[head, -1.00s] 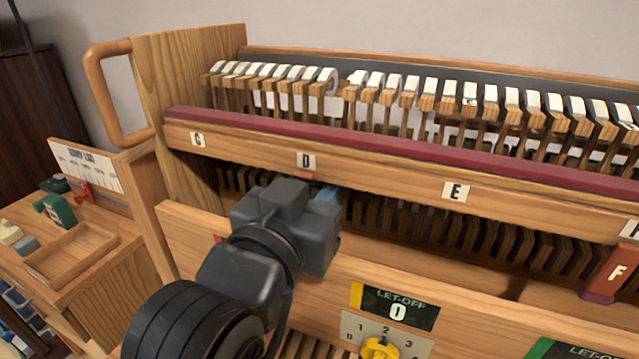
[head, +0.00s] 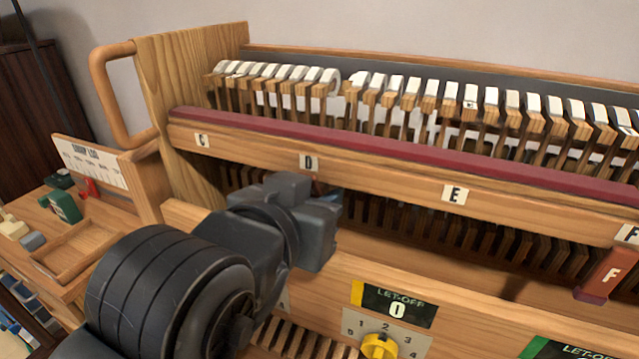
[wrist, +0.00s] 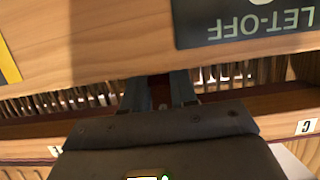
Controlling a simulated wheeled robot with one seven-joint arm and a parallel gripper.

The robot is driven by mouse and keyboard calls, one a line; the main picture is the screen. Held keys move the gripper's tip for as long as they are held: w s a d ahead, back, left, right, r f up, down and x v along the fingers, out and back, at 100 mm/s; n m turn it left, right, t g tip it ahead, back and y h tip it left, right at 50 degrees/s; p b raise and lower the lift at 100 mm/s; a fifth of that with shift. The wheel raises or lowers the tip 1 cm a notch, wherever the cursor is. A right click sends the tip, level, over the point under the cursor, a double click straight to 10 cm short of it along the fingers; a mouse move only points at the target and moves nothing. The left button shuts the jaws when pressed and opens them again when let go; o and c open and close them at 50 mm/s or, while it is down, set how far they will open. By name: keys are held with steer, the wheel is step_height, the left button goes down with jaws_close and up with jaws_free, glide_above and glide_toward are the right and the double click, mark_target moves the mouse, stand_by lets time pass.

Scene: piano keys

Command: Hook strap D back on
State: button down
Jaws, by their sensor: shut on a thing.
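My gripper (head: 332,197) is at the dark gap under the rail, just below and right of the D label (head: 308,162). In the wrist view, its two fingers (wrist: 173,92) reach into that gap, shut on a small dark-red thing (wrist: 160,90) that fits strap D. Most of the strap is hidden by the fingers and the gripper body, and the head view does not show it clearly. I cannot tell whether its end touches a hook.
The wooden rail (head: 380,168) with letter labels runs above the gripper. A red F strap (head: 605,273) hangs at the right. Below is a panel with a LET-OFF plate (head: 395,303) and a yellow knob (head: 379,346). A side bench with a tray (head: 80,250) stands left.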

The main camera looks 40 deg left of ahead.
steer(key=shift+s+d+f+g+h+p, duration=0.15)
steer(key=shift+s+g+p, duration=0.3)
steer(key=shift+g+p, duration=0.5)
steer(key=shift+s+d+g+h+p, duration=0.1)
steer(key=shift+s+g+h+p, duration=0.25)
steer(key=shift+g+p, duration=0.6)
steer(key=shift+s+d+f+g+h+p, duration=0.1)
steer(key=shift+s+g+p, duration=0.55)
steer(key=shift+g, duration=0.45)
steer(key=shift+w, duration=0.1)
steer(key=c, duration=1)
jaws_free()
steer(key=shift+o, duration=0.2)
steer(key=b+v, duration=0.1)
steer(key=v, duration=0.6)
steer(key=shift+s+r, duration=0.2)
steer(key=shift+r, duration=0.1)
